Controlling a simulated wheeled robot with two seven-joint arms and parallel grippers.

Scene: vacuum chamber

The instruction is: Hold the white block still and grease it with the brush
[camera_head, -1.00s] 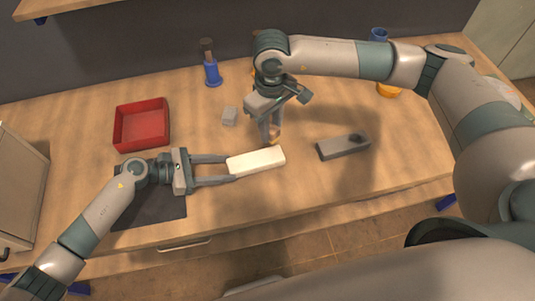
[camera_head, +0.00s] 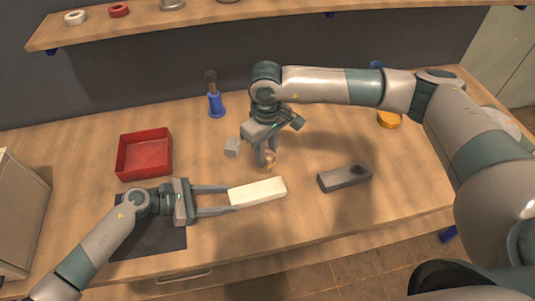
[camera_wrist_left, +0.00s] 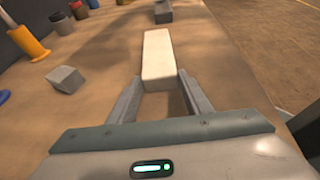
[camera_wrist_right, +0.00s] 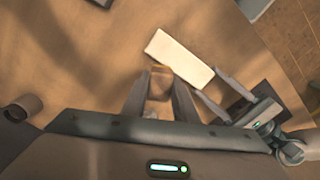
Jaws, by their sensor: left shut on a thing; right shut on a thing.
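The white block (camera_head: 258,192) lies along the front middle of the table; it also shows in the left wrist view (camera_wrist_left: 158,55) and right wrist view (camera_wrist_right: 180,58). My left gripper (camera_head: 229,198) is shut on its left end. My right gripper (camera_head: 266,160) points down just behind the block, shut on a small tan-brown piece, seemingly the brush (camera_wrist_right: 159,82). The brush's lower end is mostly hidden, and it looks apart from the block. A grey slab (camera_head: 345,178) with a dark round patch on its right end lies right of the block.
A red tray (camera_head: 144,152) stands at the left, above a dark mat (camera_head: 150,240) under my left arm. A small grey cube (camera_head: 232,147) and a blue stand with a dark top (camera_head: 215,103) are behind. An orange item (camera_head: 390,119) is at the back right.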

